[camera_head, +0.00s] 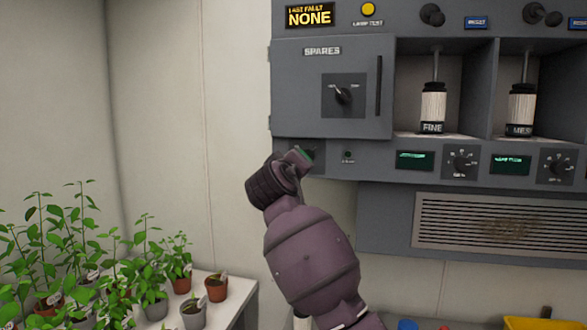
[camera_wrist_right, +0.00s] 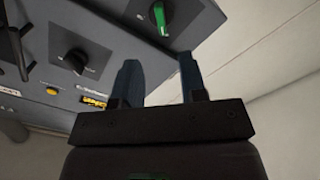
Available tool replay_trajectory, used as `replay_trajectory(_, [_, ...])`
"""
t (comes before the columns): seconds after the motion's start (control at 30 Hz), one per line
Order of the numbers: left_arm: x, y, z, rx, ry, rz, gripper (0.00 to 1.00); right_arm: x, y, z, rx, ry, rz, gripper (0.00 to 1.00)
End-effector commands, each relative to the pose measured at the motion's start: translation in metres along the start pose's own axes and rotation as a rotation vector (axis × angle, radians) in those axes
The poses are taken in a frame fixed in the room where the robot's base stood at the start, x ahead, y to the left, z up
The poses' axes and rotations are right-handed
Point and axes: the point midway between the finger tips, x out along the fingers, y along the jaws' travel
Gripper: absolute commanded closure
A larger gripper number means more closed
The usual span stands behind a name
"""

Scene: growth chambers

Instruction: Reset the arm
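My right arm rises from the lower middle of the head view. Its right gripper (camera_head: 301,156) is at the lower left corner of the grey cabinet (camera_head: 300,60), partly hidden by its own wrist. In the right wrist view the two dark fingers of the gripper (camera_wrist_right: 160,85) stand apart with nothing between them. A green-handled knob (camera_wrist_right: 160,17) on the grey panel lies just beyond the fingers, and a black knob (camera_wrist_right: 77,60) is to its left. I cannot tell whether the gripper touches the cabinet. My left gripper is in neither view.
The spares door (camera_head: 310,75) is closed. Two bays beside it hold white cylinders labelled FINE (camera_head: 432,107) and another (camera_head: 521,108). A vent grille (camera_head: 505,222) is below. Potted seedlings (camera_head: 216,287) crowd a white bench (camera_head: 238,290) at lower left. Bare wall lies between.

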Motion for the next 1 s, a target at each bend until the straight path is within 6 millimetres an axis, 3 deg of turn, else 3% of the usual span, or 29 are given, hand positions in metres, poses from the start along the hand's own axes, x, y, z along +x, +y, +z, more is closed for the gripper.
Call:
replay_trajectory(0.37, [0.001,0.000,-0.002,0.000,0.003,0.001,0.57,0.000,-0.001,-0.007,0.018,0.047,-0.006,0.61])
replay_trajectory(0.63, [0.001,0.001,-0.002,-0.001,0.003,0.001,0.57,-0.024,0.011,-0.054,0.172,0.319,-0.091,0.61])
replay_trajectory(0.77, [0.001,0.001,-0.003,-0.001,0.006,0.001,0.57,-0.028,0.004,-0.039,0.250,0.402,-0.147,0.61])
replay_trajectory(1.0, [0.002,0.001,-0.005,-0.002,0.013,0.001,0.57,-0.029,-0.019,0.019,0.354,0.450,-0.226,0.61])
